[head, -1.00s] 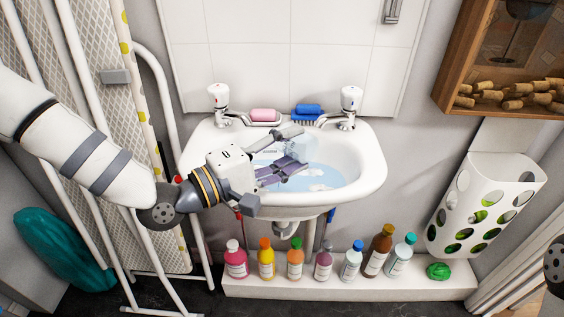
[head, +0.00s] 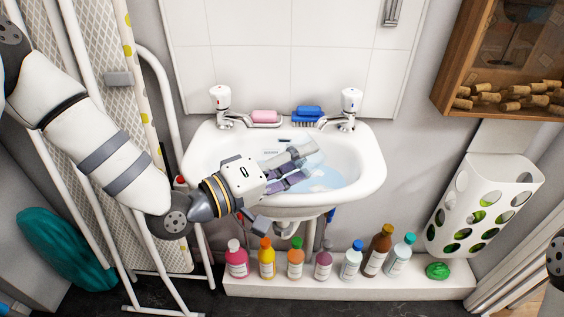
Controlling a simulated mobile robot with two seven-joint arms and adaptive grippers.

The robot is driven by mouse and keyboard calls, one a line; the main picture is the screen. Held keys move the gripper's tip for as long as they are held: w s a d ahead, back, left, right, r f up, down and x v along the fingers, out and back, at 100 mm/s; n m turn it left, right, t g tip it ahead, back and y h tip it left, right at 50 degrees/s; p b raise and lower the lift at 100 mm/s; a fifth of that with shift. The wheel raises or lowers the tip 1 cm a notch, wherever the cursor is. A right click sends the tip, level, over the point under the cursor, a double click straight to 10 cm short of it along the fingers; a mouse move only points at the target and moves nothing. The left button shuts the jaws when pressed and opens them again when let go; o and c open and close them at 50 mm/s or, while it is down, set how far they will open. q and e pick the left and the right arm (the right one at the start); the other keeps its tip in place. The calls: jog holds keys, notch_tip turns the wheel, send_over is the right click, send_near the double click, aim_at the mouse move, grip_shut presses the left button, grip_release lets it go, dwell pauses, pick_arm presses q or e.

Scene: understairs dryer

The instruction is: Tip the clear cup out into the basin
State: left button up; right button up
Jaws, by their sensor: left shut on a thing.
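The white basin (head: 372,165) is on the wall, with pale blue in its bowl. My left gripper (head: 303,166) is over the bowl, its fingers pointing to the right. It is shut on the clear cup (head: 312,157), which shows only as a faint see-through shape at the fingertips. The cup looks tilted, but its mouth is hard to make out and the fingers hide part of it. I cannot tell whether anything is still in it. My right gripper is not in view.
Two taps (head: 221,104) stand at the basin's back corners. A pink soap (head: 264,116) and a blue brush (head: 308,113) lie between them. Several bottles (head: 323,259) line the ledge below. An ironing board (head: 110,110) leans at the left.

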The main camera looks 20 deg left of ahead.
pick_arm(q)
jog(key=m+p, duration=0.1)
jog(key=m, duration=0.1)
jog(key=d+m+p, duration=0.1)
jog(key=m, duration=0.2)
jog(key=shift+s+r+y, duration=0.15)
jog(key=shift+y, duration=0.25)
jog(key=m+p, duration=0.1)
jog(key=d+r+m, duration=0.1)
jog(key=shift+s+d+r+m+p, duration=0.1)
jog(key=shift+s+m+p, duration=0.2)
jog(key=shift+m+p, duration=0.1)
jog(key=shift+s+d+f+m+y, duration=0.4)
jog(key=shift+d+f+m, duration=0.15)
jog(key=shift+m, duration=0.25)
jog(key=shift+s+d+f+m+y, duration=0.25)
jog(key=shift+d+f+m, duration=0.3)
jog(key=shift+m, duration=0.25)
jog(key=shift+s+d+f+m+y, duration=0.25)
jog(key=shift+d+f+m, duration=0.1)
jog(key=shift+f+m, duration=0.35)
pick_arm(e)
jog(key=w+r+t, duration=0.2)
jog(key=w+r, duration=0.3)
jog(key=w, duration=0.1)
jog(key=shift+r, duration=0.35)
pick_arm(q)
jog(key=shift+r, duration=0.15)
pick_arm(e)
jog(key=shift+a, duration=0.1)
